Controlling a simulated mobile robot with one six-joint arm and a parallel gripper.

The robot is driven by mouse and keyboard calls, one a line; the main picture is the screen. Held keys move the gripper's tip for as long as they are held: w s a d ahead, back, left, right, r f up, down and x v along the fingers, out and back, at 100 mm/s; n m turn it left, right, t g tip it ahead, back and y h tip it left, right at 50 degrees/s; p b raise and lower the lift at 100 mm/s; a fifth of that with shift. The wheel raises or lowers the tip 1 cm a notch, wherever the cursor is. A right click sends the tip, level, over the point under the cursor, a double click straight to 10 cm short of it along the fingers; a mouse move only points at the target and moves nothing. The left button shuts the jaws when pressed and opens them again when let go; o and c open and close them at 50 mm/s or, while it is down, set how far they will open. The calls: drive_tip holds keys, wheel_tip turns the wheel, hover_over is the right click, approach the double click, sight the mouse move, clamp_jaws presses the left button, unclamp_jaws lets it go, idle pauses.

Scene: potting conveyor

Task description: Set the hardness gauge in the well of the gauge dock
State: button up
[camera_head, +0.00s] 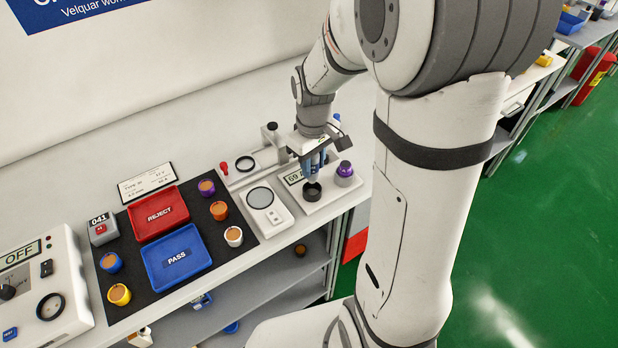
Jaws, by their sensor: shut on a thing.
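My gripper (314,177) has blue fingers and points down over the white gauge dock (322,205) at the right part of the bench. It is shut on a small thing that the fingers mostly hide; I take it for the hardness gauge. A dark round ring (312,191), seemingly the dock's well, shows right below the fingertips. I cannot tell whether the held thing touches it or is inside it. A display (293,177) is at the dock's left.
Left of the dock is a white scale-like unit (266,212) with a grey disc. A stand (270,138) is behind it. A black mat (130,293) holds a red REJECT tray (178,228), a blue PASS tray (205,247) and several coloured cups. The bench's front edge is close to the dock.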

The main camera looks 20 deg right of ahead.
sight(313, 179)
drive_tip(key=shift+f, duration=2.6)
drive_tip(key=shift+f, duration=0.1)
drive_tip(key=shift+f, duration=0.2)
drive_tip(key=o, duration=1.1)
drive_tip(key=shift+r, duration=0.1)
drive_tip(key=shift+s, duration=0.1)
wheel_tip(313, 179, up, 12)
drive_tip(key=shift+r, duration=0.2)
drive_tip(key=s+r+m+t, duration=0.1)
drive_tip(key=s+m, duration=0.1)
drive_tip(key=s, duration=0.2)
drive_tip(key=s+r+m+t, duration=0.1)
drive_tip(key=s, duration=0.4)
drive_tip(key=s+r+m+t, duration=0.1)
drive_tip(key=s+r+m, duration=0.1)
drive_tip(key=s, duration=0.3)
drive_tip(key=shift+a+r+m, duration=0.1)
drive_tip(key=shift+a+m, duration=0.1)
drive_tip(key=shift+m, duration=0.1)
